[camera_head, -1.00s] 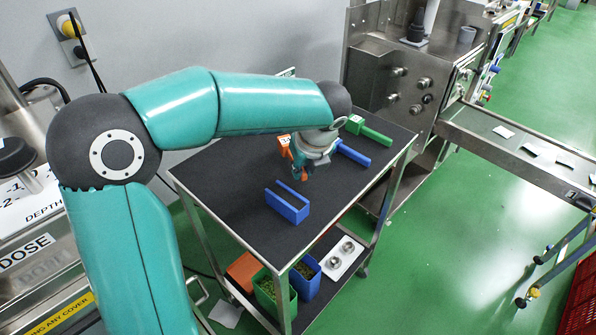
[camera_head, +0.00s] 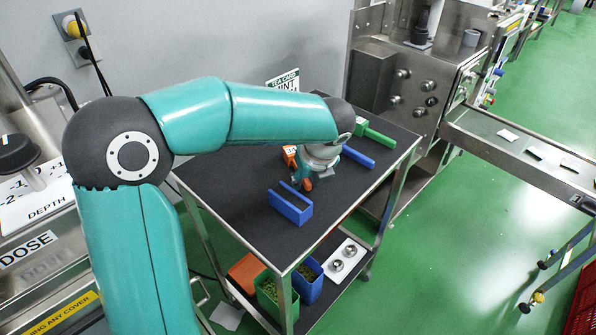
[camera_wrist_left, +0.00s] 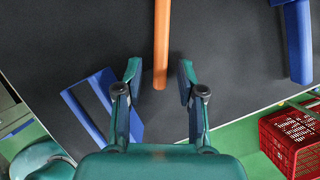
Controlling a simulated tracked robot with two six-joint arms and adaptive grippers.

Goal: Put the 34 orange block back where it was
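The orange block (camera_head: 289,155) has a labelled head and a long handle. It is on the dark tabletop, partly hidden by my left gripper in the head view. In the left wrist view its orange handle (camera_wrist_left: 161,45) comes in from the top and ends between the fingertips. My left gripper (camera_wrist_left: 160,78) is open, pointing down, with a gap on each side of the handle. In the head view my left gripper (camera_head: 314,178) is over the middle of the table. I cannot read the number on the block. My right gripper is not in view.
A blue slotted holder (camera_head: 291,208) stands in front of the gripper. A blue handled block (camera_head: 358,157) and a green one (camera_head: 374,132) lie to the right. A "TEA CARD" sign (camera_head: 284,82) stands behind. The table's left part is clear. A red crate (camera_wrist_left: 292,140) is beyond the table edge.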

